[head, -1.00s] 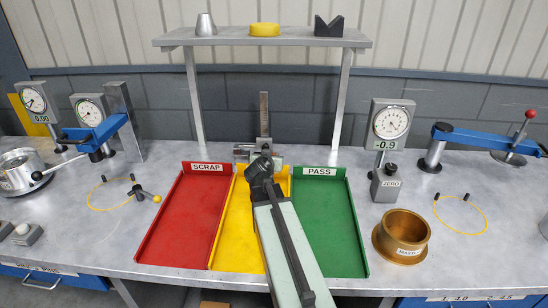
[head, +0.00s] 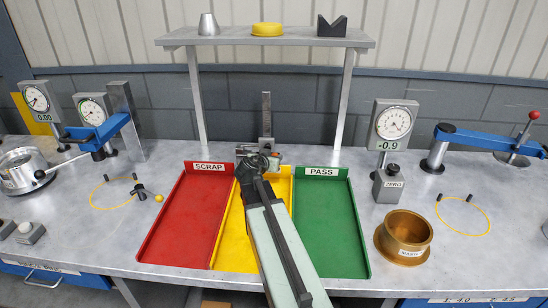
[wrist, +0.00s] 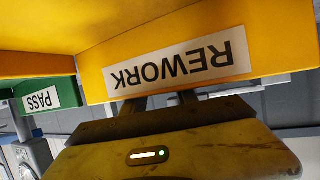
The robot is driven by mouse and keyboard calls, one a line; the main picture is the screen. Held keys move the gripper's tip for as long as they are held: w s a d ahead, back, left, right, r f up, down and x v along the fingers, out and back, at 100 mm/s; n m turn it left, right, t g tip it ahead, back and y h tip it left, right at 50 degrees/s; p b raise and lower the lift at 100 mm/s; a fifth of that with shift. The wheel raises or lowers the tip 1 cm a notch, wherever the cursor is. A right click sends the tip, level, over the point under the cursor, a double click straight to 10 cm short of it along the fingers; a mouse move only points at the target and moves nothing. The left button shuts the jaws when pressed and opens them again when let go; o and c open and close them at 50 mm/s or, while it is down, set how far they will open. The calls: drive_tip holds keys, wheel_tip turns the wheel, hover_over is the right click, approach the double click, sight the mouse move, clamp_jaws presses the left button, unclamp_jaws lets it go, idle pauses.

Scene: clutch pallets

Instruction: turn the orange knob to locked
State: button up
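No plainly orange knob stands out. A small lever with a yellow-orange ball (head: 159,198) lies on the bench left of the red tray in the head view; I cannot tell if it is the knob. My gripper (head: 258,150) is at the back of the yellow tray (head: 236,245), far right of that ball. In the wrist view my gripper (wrist: 160,101) shows two dark fingers with a gap between them, below the REWORK label (wrist: 182,68). The tray wall hides the tips. Nothing shows between the fingers.
A red SCRAP tray (head: 182,222) and a green PASS tray (head: 330,225) flank the yellow one. A shelf (head: 265,37) stands behind. A brass cup (head: 403,238) and gauge (head: 391,128) are right.

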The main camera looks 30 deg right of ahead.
drive_tip(key=shift+s+a+r, duration=0.1)
drive_tip(key=shift+a+r, duration=0.1)
drive_tip(key=p+v, duration=0.3)
drive_tip(key=v, duration=0.4)
drive_tip(key=shift+s+a, duration=0.1)
drive_tip(key=shift+s, duration=0.05)
